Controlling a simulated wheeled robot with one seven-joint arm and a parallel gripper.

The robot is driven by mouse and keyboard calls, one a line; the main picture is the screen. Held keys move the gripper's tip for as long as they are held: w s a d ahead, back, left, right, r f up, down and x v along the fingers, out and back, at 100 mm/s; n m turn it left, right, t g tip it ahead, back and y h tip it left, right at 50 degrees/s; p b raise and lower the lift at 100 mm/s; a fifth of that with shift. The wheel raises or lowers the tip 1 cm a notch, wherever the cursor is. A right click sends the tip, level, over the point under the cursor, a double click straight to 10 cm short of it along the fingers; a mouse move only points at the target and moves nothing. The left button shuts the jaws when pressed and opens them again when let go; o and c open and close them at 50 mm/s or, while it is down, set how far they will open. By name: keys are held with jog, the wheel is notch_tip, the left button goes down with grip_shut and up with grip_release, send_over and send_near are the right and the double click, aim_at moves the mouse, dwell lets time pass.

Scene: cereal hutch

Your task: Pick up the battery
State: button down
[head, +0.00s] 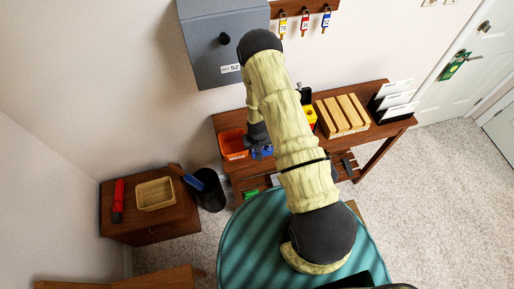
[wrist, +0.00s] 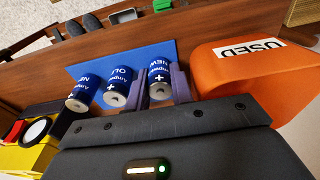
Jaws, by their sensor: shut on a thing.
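Three blue batteries stand side by side in the wrist view. The left battery (wrist: 80,97) is marked NEW, the middle battery (wrist: 118,87) is marked OLD, and the right battery (wrist: 160,72) is marked NEW. My gripper (wrist: 164,84) has one finger on each side of the right battery and is shut on it. The battery is still by the blue mat (wrist: 173,48); I cannot tell whether it touches it. In the head view my gripper (head: 257,140) is over the desk's left part, and my arm hides some of the desk.
An orange bin (wrist: 225,75) labelled USED is close to the right of my gripper; it also shows in the head view (head: 232,144). A yellow object (wrist: 25,155) is at the left. A slatted wooden block (head: 342,114) and a card holder (head: 392,100) occupy the desk's right side.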

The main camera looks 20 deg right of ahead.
jog(key=shift+r, duration=0.15)
notch_tip(320, 180, up, 10)
jog(key=b, duration=0.3)
dwell(0.6)
notch_tip(320, 180, down, 3)
jog(key=shift+r+b, duration=0.2)
jog(key=shift+b, duration=0.75)
jog(key=shift+r, duration=0.15)
jog(key=shift+w+a, duration=0.1)
